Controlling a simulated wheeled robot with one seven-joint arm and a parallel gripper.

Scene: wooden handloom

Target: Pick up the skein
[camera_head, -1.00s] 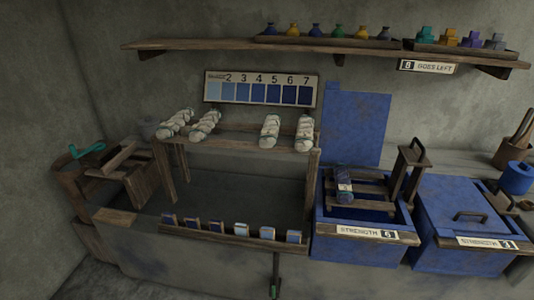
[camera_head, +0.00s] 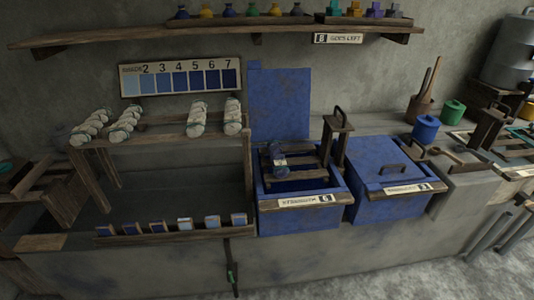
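Several pale, tied skeins lie across a wooden rack at the left; one sits at its right end (camera_head: 232,116), another beside it (camera_head: 197,119), and two more at the left end (camera_head: 125,124) (camera_head: 91,127). A dark blue skein with a pale band (camera_head: 279,161) lies on the wooden frame over the open blue vat (camera_head: 262,212), whose label reads "STRENGTH" with a digit too small to be sure of. Which skein the task means cannot be told. My gripper is not in view.
A lidded blue vat (camera_head: 377,165) stands right of the open one. A numbered shade chart (camera_head: 182,76) hangs behind the rack. Several small swatches stand on a front rail (camera_head: 170,235). Blue and green spools (camera_head: 426,128) stand farther right. A shelf of bottles (camera_head: 260,26) runs above.

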